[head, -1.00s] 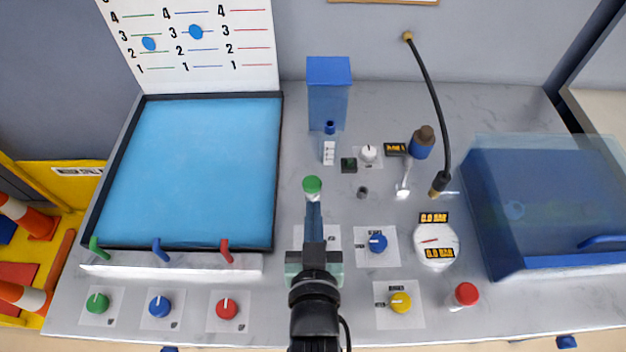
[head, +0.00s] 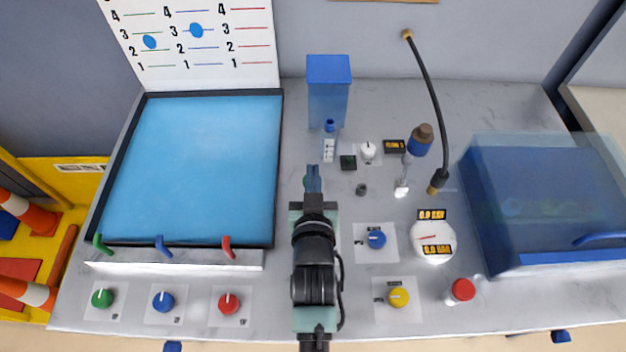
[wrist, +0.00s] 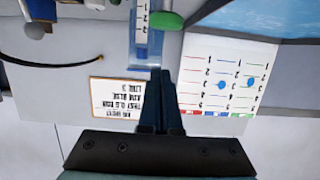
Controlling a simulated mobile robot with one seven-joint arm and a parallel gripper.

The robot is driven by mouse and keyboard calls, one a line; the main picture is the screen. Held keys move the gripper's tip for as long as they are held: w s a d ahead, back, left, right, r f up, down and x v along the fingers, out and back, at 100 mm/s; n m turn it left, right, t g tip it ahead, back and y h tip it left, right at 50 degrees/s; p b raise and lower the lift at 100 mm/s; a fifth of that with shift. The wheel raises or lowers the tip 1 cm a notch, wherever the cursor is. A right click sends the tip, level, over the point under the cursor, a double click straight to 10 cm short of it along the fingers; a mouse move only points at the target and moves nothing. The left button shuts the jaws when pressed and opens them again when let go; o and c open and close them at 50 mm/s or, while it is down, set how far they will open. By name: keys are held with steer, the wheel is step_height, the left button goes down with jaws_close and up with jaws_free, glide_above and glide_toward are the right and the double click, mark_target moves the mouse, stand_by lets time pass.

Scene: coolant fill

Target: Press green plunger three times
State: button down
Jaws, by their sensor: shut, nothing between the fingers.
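The green plunger (head: 307,183) stands on the grey worktop, a little right of the blue tray. In the head view my gripper hides most of it, leaving a sliver of green at the left of the fingers. In the wrist view its green cap (wrist: 171,20) shows at the top, just beyond and right of the fingertips. My gripper (head: 314,170) is shut and empty, its fingers together at the plunger in the head view. In the wrist view the fingertips (wrist: 159,73) appear apart from the cap. I cannot tell the height gap.
A blue container (head: 328,95) and a small labelled cylinder (head: 328,150) stand behind the plunger. The blue tray (head: 205,160) lies left. Blue (head: 376,239) and yellow (head: 399,297) knobs, a gauge (head: 432,240) and a red button (head: 463,289) lie right.

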steer(key=shift+w+f, duration=0.2)
steer(key=shift+f, duration=0.85)
steer(key=shift+w+f, duration=0.15)
steer(key=shift+f, duration=0.85)
steer(key=shift+f, duration=0.1)
step_height(320, 180, down, 3)
steer(key=b, duration=0.2)
steer(key=shift+b, duration=0.3)
step_height(320, 180, up, 11)
steer(key=shift+f, duration=0.2)
